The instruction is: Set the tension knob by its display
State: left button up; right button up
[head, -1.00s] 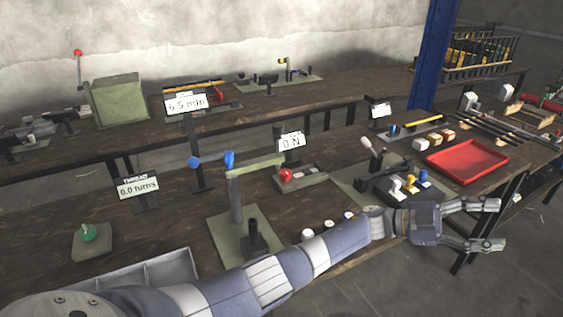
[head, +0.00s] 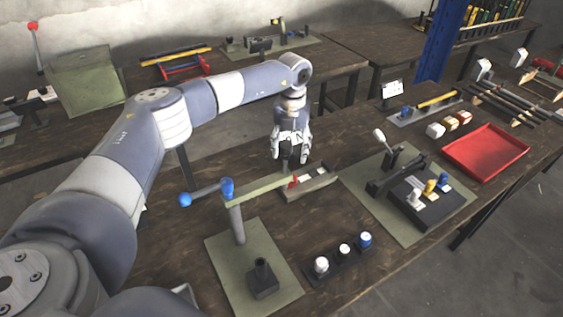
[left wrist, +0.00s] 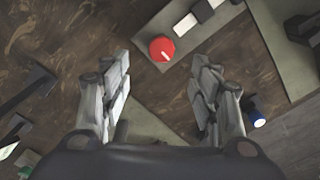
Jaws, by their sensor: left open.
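The red tension knob (head: 294,182) sits on a small grey-green base (head: 320,186) on the near bench, partly hidden by the green beam in the head view. In the left wrist view the knob (left wrist: 162,49) is round, with a pale mark on its top. My left gripper (head: 290,158) points down above and just behind the knob. In the left wrist view its fingers (left wrist: 160,68) are spread and empty, with the knob apart from them, just beyond the fingertips. The tension display's face is not readable now. My right gripper is not in view.
A post with a green beam and blue-ended handle (head: 205,192) stands close left of the knob. A lever fixture (head: 398,178) and a red tray (head: 486,152) lie to the right. White and blue capped pieces (head: 343,250) stand in front.

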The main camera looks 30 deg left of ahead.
pick_arm(q)
jog(key=shift+w+a+f, duration=0.2)
jog(key=shift+a+f, duration=0.3)
jog(key=shift+f, duration=0.3)
jog(key=f, duration=0.1)
jog(key=d+f+p, duration=0.1)
jog(key=s+f+p, duration=0.1)
jog(key=shift+d+f, duration=0.25)
jog(key=shift+d, duration=0.15)
jog(key=f, duration=0.4)
jog(key=shift+w+a+f, duration=0.3)
jog(key=shift+a, duration=0.1)
jog(key=shift+f+p, duration=0.3)
jog(key=shift+s+d+f, duration=0.1)
jog(key=shift+d+f, duration=0.05)
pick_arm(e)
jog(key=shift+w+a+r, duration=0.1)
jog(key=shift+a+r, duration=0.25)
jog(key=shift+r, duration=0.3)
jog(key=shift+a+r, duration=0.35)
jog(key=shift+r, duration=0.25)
pick_arm(q)
jog(key=c, duration=1.1)
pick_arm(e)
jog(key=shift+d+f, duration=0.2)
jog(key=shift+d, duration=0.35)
